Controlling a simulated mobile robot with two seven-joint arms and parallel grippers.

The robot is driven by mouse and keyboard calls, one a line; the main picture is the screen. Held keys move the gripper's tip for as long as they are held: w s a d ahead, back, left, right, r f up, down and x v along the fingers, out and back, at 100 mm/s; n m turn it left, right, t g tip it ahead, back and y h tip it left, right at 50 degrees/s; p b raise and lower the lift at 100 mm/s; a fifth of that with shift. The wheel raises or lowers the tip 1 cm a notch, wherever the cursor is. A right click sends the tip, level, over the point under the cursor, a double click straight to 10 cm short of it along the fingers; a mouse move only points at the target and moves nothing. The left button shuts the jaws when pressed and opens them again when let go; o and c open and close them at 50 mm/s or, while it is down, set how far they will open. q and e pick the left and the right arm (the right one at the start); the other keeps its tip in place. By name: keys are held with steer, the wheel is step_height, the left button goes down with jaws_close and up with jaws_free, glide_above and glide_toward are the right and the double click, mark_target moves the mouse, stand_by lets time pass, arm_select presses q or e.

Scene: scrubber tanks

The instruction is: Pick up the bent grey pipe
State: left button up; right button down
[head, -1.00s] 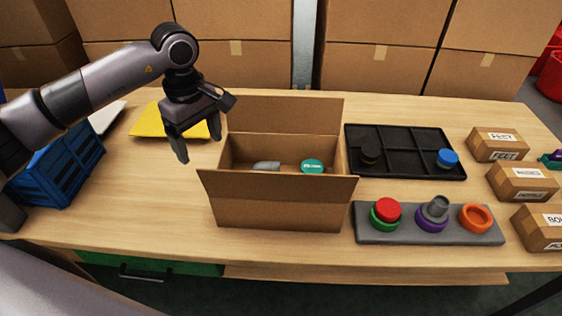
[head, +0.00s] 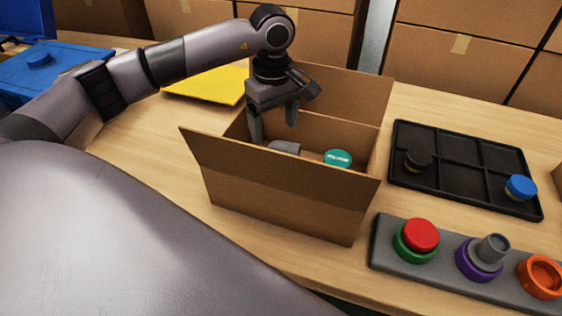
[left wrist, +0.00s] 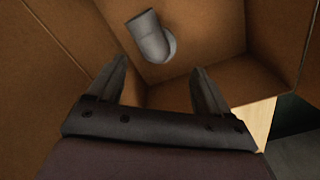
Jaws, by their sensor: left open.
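The bent grey pipe (head: 285,147) lies inside the open cardboard box (head: 279,203); in the head view the box's front flap hides its lower part. In the left wrist view the pipe (left wrist: 151,37) shows whole as a short elbow near the box wall. My left gripper (head: 273,131) is open and empty, pointing down over the box just above and behind the pipe. In the left wrist view its two fingers (left wrist: 163,80) are spread apart, with the pipe beyond their tips and not touching. My right gripper is not in view.
A teal-capped round item (head: 338,158) is also in the box, right of the pipe. The box flaps stand out around the opening. A black divided tray (head: 463,168) and a grey base with coloured rings (head: 449,268) stand to the right. A yellow sheet (head: 207,84) lies behind left.

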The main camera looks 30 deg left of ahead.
mark_target(276, 139)
arm_select(q)
steer(key=f, duration=0.4)
steer(key=w+f, duration=0.1)
steer(key=f, duration=0.1)
steer(key=shift+a+f, duration=0.1)
steer(key=shift+f, duration=0.25)
steer(key=c, duration=1.3)
